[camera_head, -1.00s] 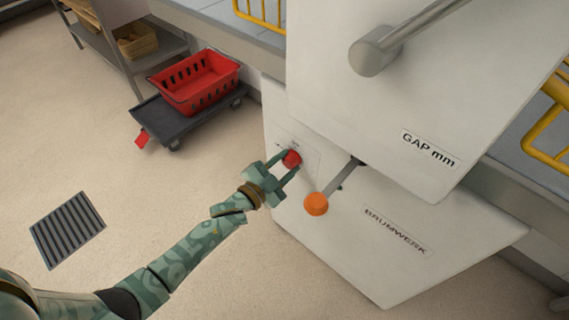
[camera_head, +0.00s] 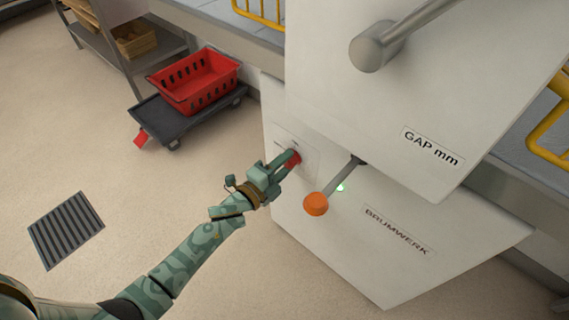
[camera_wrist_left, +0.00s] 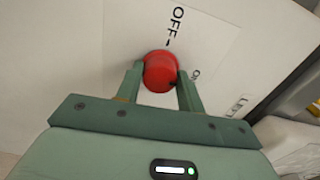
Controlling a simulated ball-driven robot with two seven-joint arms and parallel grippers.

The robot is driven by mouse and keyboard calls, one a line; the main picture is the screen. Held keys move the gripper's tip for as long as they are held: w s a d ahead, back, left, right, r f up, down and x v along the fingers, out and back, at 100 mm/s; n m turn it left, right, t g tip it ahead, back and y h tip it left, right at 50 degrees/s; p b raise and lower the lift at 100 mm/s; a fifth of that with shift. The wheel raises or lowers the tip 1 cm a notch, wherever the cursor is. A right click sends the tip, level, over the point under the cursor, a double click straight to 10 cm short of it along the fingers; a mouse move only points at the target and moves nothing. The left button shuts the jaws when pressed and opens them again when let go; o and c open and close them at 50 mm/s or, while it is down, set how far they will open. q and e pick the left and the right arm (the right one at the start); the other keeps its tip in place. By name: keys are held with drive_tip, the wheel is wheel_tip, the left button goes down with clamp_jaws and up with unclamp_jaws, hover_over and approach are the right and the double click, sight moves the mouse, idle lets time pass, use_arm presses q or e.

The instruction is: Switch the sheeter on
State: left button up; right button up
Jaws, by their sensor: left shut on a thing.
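The sheeter (camera_head: 420,215) is a large white machine marked BRUMWERK and GAP mm. Its red rotary switch knob (camera_head: 293,159) is on the lower left face. In the left wrist view the red knob (camera_wrist_left: 160,72) sits below the printed word OFF, with a second label at its lower right. My left gripper (camera_head: 288,161) is shut on the red knob, one finger on each side, and the wrist is turned. A small green light (camera_head: 340,187) glows on the sheeter beside the orange-ended lever (camera_head: 316,204). My right gripper is not in view.
A grey handle bar (camera_head: 385,45) juts from the sheeter's upper part. A red basket (camera_head: 196,80) rests on a dark wheeled dolly (camera_head: 172,121) at the left. A floor grate (camera_head: 66,230) lies at lower left. The floor before the sheeter is clear.

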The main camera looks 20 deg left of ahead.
use_arm(q)
drive_tip(key=shift+m, duration=0.4)
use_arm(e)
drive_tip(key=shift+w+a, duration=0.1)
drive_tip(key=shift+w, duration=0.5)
use_arm(q)
drive_tip(key=o, duration=1)
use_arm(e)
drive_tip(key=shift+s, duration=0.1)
use_arm(q)
drive_tip(key=shift+s, duration=0.2)
drive_tip(key=p+v, duration=0.4)
drive_tip(key=v, duration=1.2)
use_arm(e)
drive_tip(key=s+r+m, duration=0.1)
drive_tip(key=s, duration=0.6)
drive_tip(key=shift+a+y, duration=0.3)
